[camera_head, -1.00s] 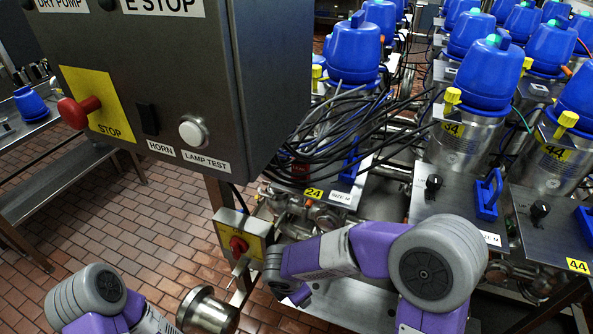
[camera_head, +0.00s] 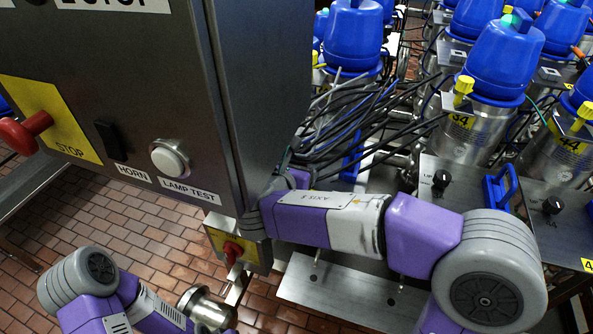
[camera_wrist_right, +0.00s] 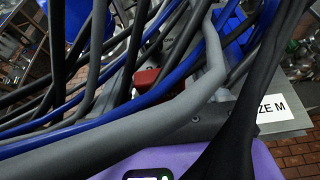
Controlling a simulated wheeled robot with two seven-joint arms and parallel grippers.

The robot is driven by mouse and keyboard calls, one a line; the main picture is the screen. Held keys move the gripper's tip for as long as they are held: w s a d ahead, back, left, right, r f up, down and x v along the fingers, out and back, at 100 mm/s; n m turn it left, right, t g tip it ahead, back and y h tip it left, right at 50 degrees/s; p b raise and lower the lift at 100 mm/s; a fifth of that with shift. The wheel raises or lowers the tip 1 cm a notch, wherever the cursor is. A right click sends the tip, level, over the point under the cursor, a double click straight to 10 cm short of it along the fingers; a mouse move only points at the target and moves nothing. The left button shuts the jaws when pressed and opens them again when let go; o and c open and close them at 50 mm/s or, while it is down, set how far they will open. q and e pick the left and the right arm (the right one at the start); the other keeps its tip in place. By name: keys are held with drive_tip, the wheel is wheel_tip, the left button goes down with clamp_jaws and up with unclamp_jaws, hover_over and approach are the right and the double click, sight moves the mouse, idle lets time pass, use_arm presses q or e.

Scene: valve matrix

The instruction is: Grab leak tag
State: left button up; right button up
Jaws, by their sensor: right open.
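No leak tag can be made out for certain. A small red object (camera_wrist_right: 146,78) shows between cables in the right wrist view; whether it is the tag I cannot tell. My right arm reaches in from the right, and its gripper (camera_head: 284,184) is by the cabinet's lower right corner among cables. In the wrist view the purple hand fills the bottom, with thick grey, blue and black cables crossing close in front. The fingertips are largely hidden and I see nothing held. My left arm shows at the lower left; its gripper is out of view.
The steel cabinet (camera_head: 228,95) with a red stop button (camera_head: 22,133) stands close left of the right hand. A cable bundle (camera_head: 365,125) hangs over it. Blue-topped valves (camera_head: 500,65) stand at right. A red knob on a yellow box (camera_head: 232,252) sits below.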

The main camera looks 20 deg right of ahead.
drive_tip(key=shift+w+d+f, duration=0.1)
drive_tip(key=shift+w+d, duration=0.2)
drive_tip(key=shift+d, duration=0.1)
drive_tip(key=c, duration=1)
